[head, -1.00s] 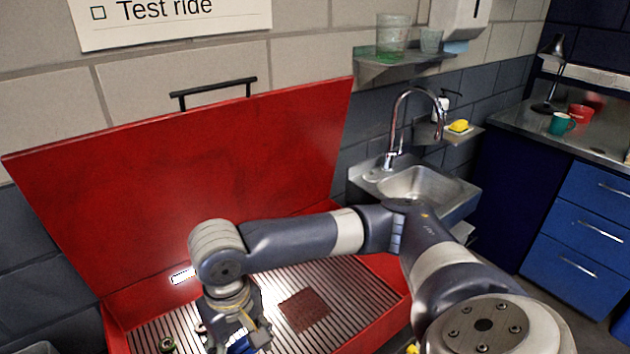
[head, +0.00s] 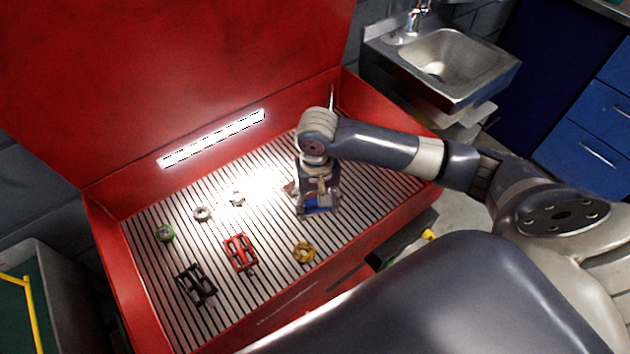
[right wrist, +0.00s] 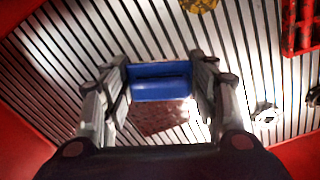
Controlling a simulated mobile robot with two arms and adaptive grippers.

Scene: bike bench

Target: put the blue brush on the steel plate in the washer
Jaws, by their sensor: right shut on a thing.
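The blue brush (right wrist: 160,82) is between the fingers of my right gripper (right wrist: 160,88), which is shut on it. In the head view the brush (head: 319,204) hangs below my right gripper (head: 317,196), over the slatted floor of the red washer (head: 388,232). A square, reddish-brown, rusty-looking plate, apparently the steel plate, lies on the slats; the right wrist view shows it (right wrist: 160,117) just beyond the brush and partly covered by it. In the head view only its left edge (head: 290,188) shows beside the gripper. I cannot tell whether brush and plate touch. My left gripper is out of view.
On the slats lie a red pedal (head: 240,252), a black pedal (head: 197,285), a yellow ring (head: 303,252), a green ring (head: 166,233) and small grey parts (head: 202,214). The raised red lid (head: 170,80) stands behind. A sink (head: 445,65) is at back right.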

